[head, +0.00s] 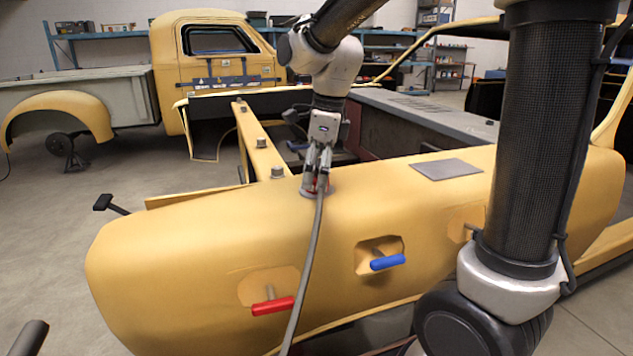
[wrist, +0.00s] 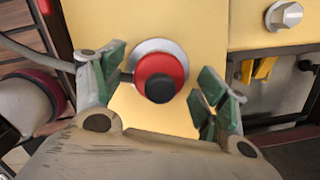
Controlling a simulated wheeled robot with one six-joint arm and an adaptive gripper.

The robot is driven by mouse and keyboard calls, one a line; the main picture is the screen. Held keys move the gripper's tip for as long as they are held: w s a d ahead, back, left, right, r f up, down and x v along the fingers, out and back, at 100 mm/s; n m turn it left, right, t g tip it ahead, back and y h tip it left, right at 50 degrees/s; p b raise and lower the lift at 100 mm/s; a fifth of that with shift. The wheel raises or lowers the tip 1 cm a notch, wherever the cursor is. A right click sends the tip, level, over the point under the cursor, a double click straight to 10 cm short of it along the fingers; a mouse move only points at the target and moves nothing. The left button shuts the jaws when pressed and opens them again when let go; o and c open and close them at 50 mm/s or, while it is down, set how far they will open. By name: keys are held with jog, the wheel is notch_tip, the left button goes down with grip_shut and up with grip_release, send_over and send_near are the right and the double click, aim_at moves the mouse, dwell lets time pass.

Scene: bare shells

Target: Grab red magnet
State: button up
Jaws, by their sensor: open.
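The red magnet (wrist: 165,65) is a round red piece with a black knob on top and a pale grey round base. It sits on the yellow body panel (head: 215,230). In the head view the magnet (head: 309,186) is mostly hidden by my gripper (head: 318,172), which points down right over it. In the wrist view my gripper (wrist: 161,78) is open, with one green-padded finger on each side of the magnet. Gaps show between the magnet and both fingers, and whether the fingers touch the panel is not clear.
A red handle (head: 272,306) and a blue handle (head: 388,262) stick out of the panel's near side. A flat grey plate (head: 446,168) lies on the panel to the right. Grey knobs (head: 278,172) stand on the yellow rail behind. A dark cable (head: 308,255) hangs across the panel.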

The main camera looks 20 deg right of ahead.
jog(key=shift+f, duration=0.35)
jog(key=shift+r, duration=0.1)
jog(key=c, duration=1.3)
